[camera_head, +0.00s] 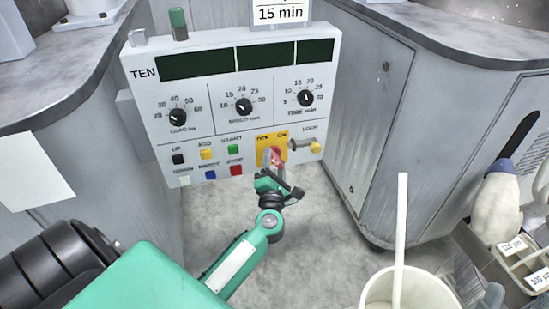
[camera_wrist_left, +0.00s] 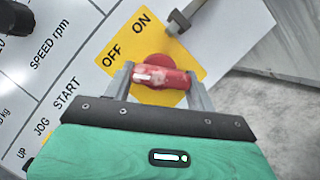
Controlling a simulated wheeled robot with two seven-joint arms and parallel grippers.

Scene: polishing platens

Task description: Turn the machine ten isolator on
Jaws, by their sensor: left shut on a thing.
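The machine TEN panel (camera_head: 235,95) stands upright in the head view. Its isolator (camera_head: 276,155) is a red rotary handle on a yellow plate (camera_head: 265,141) marked OFF and ON, low on the panel's right half. In the left wrist view the red handle (camera_wrist_left: 162,77) lies level across the picture, its white-marked end to the left, on the OFF side. My left gripper (camera_head: 273,170) is at the plate; in the wrist view its fingers (camera_wrist_left: 160,85) are shut on the handle, one at each end. My right gripper is out of view.
A key-like fitting (camera_head: 308,145) juts out right beside the yellow plate. Several coloured buttons (camera_head: 206,153) are to its left, with dials (camera_head: 244,106) above. Grey cabinets (camera_head: 365,110) flank the panel. A white cup with a stick (camera_head: 405,285) stands at lower right.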

